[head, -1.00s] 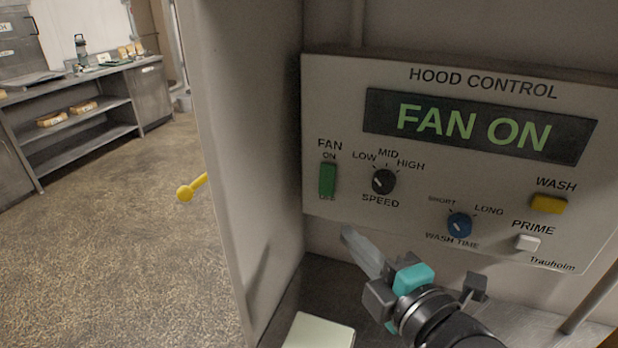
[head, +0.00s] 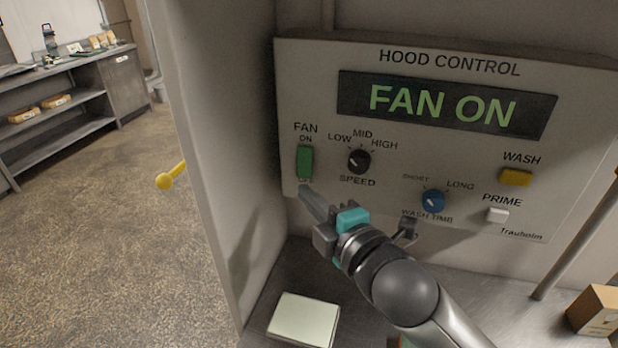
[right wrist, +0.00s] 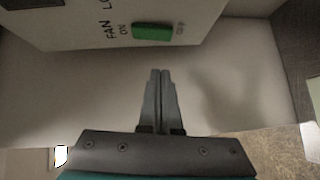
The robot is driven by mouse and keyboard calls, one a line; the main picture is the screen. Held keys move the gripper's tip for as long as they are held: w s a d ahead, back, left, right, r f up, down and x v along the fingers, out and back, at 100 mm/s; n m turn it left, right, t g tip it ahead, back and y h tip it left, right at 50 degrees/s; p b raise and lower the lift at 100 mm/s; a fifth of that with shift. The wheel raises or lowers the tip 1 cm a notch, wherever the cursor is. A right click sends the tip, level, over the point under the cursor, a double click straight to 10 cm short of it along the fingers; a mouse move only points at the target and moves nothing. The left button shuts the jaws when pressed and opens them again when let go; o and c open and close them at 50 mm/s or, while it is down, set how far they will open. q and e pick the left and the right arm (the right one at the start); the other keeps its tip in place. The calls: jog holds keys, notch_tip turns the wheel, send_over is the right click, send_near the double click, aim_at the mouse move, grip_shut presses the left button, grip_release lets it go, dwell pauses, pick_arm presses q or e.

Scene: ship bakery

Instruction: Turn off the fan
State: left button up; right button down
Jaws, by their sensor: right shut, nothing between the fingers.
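The hood control panel (head: 455,190) is on the wall, and its display (head: 445,105) reads FAN ON in green. The green fan switch (head: 305,162) is at the panel's left, between the ON and OFF labels. It also shows at the top of the right wrist view (right wrist: 152,32). My right gripper (head: 305,190) is shut and empty, with its tips just below the switch in the head view. My left gripper is not in view.
The speed knob (head: 359,161), blue wash time knob (head: 433,201), yellow wash button (head: 516,177) and white prime button (head: 497,215) share the panel. A side wall (head: 215,130) stands close on the left. A pale pad (head: 303,318) and a cardboard box (head: 598,312) lie on the counter below.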

aim_at(302, 171)
jog(key=shift+w+f, duration=0.2)
jog(key=shift+w, duration=1.35)
jog(key=shift+w+f, duration=0.2)
jog(key=shift+w, duration=1.3)
jog(key=shift+w+d+f+n+t+b, duration=0.1)
jog(key=shift+w+f+n+t+b, duration=0.2)
jog(key=shift+b, duration=0.3)
jog(key=shift+r, duration=0.15)
